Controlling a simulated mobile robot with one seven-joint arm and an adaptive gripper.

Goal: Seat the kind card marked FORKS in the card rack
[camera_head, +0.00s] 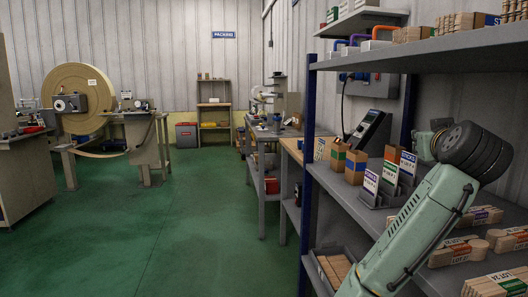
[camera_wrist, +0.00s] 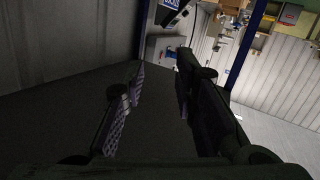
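A grey card rack (camera_head: 390,197) stands on the middle shelf at the right in the head view. In the head view my arm hides the gripper.
Labelled wooden bundles (camera_head: 459,251) lie on the shelf behind my arm. A blue post (camera_head: 308,150) and the upper shelf (camera_head: 425,47) bound the space.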

